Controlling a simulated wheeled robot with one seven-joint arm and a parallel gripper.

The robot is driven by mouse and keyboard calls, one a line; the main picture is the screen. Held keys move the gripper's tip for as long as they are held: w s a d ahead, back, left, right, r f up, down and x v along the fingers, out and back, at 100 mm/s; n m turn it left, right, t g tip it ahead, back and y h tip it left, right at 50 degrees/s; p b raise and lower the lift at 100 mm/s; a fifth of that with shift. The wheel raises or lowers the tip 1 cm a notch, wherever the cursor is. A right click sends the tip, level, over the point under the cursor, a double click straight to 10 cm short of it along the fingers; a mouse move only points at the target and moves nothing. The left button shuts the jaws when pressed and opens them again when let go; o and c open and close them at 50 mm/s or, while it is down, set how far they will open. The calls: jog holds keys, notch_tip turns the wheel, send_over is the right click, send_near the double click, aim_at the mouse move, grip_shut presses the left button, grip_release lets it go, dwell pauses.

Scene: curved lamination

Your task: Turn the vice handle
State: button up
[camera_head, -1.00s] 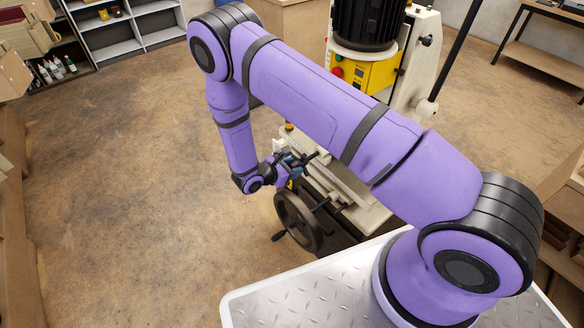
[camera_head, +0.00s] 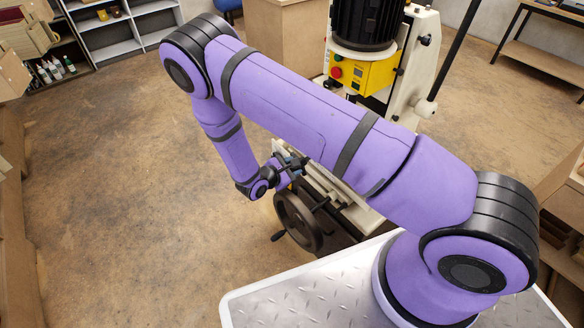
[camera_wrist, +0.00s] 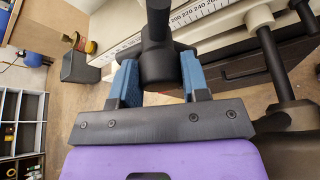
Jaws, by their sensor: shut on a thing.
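The vice handle (camera_wrist: 157,62) shows in the wrist view as a dark hub with a bar rising from it toward the top edge. My gripper (camera_wrist: 160,78) has its two blue fingers on either side of the hub, shut on it. In the head view my gripper (camera_head: 284,171) is small, beside the machine's table and above the handwheel. The handle (camera_head: 296,163) is a small dark shape there, partly hidden by my wrist. The vice jaws cannot be made out clearly.
A dark handwheel (camera_head: 297,221) with a crank knob sits just below my gripper. The milling machine (camera_head: 368,75), with a yellow control box, stands behind my arm. A ruler scale (camera_wrist: 200,13) runs along the machine's edge. Open floor (camera_head: 120,200) lies left.

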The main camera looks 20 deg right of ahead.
jog(key=shift+a, duration=0.2)
jog(key=o, duration=0.9)
jog(key=v, duration=1)
jog(key=shift+s+a+r, duration=0.2)
jog(key=shift+a, duration=0.1)
